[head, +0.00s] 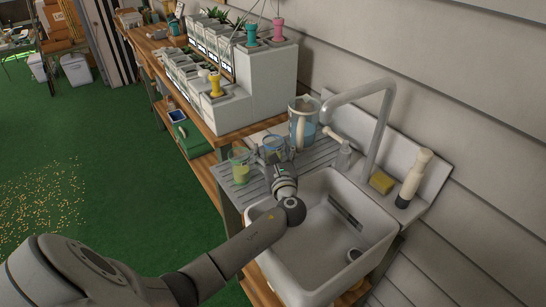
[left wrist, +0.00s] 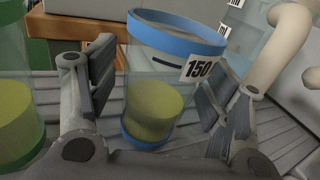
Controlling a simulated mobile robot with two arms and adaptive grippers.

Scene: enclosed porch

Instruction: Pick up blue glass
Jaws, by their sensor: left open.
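The blue glass (left wrist: 155,85) is clear with blue bands at its rim and base, a "150" label and yellow-green contents. It stands upright on the slatted drainboard, and in the head view its rim (head: 272,140) shows just past my left gripper (head: 274,154). My left gripper is open, with one finger pad on each side of the glass in the left wrist view (left wrist: 158,92). I cannot tell whether either pad touches it. In the head view the gripper hides the lower part of the glass. My right gripper is not in view.
A green-rimmed glass (head: 240,172) with similar contents stands close on the left. A pitcher (head: 301,125) stands behind on the right, its handle near the right finger. The sink (head: 320,240), faucet (head: 372,125), sponge (head: 381,182) and planter boxes (head: 225,108) surround the drainboard (head: 318,158).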

